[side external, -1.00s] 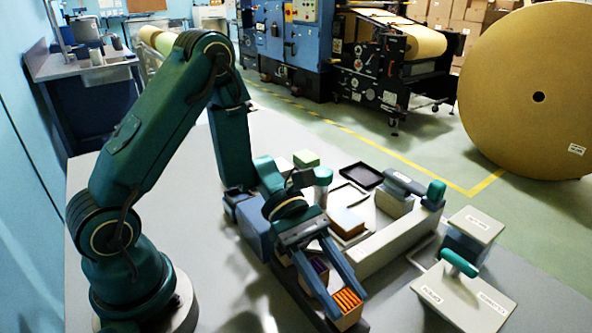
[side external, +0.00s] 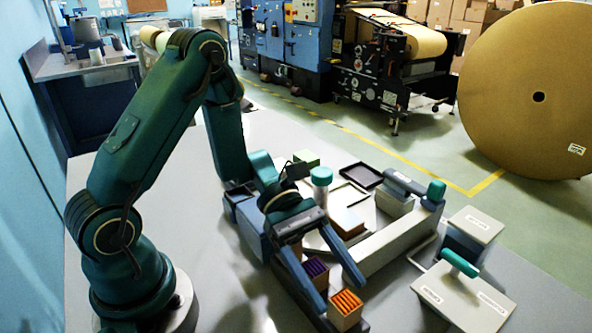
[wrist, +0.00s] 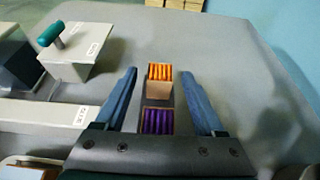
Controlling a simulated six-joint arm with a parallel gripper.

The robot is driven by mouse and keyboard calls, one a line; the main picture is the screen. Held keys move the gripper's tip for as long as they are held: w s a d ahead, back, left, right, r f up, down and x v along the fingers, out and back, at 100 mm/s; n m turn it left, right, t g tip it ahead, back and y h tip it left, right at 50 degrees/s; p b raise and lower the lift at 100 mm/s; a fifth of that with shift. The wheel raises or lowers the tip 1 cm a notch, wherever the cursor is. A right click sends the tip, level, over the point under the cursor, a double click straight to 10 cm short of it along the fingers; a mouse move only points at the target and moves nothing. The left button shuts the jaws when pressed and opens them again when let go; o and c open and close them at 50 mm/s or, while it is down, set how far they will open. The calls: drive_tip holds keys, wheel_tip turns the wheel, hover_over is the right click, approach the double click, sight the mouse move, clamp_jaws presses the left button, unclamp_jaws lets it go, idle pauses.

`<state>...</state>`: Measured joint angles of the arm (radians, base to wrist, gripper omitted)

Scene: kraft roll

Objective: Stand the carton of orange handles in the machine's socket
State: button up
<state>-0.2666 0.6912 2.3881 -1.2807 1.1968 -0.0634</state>
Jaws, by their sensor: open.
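The carton of orange handles (side external: 346,311) stands upright at the near end of a dark narrow rack (side external: 301,297). It also shows in the wrist view (wrist: 159,88), ahead of the carton of purple handles (wrist: 157,122). My gripper (side external: 342,297) is open, with its blue fingers pointing down toward the orange carton. In the wrist view the fingers (wrist: 159,73) lie on either side of the carton with gaps between. The purple carton (side external: 315,270) stands farther back, under my gripper. I cannot make out the machine's socket for certain.
A long light-grey beam (side external: 397,243) runs right of the rack, with a teal knob (side external: 437,190) at its far end. A tan block (side external: 346,221) lies behind it. Labelled grey boxes (side external: 465,300) with a teal handle stand at right. A black tray (side external: 361,176) lies behind.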

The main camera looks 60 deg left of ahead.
sight(343, 298)
drive_tip(key=v, duration=0.3)
drive_tip(key=shift+a+r, duration=0.1)
drive_tip(key=s+a+r+m+t+y, duration=0.5)
drive_tip(key=s+a+r+m+y, duration=0.2)
drive_tip(key=m+y, duration=0.6)
drive_tip(key=r+m, duration=0.1)
drive_tip(key=m, duration=0.4)
drive_tip(key=shift+s+a+t+y, duration=0.2)
drive_tip(key=shift+a+t+y, duration=0.1)
drive_tip(key=shift+o, duration=0.5)
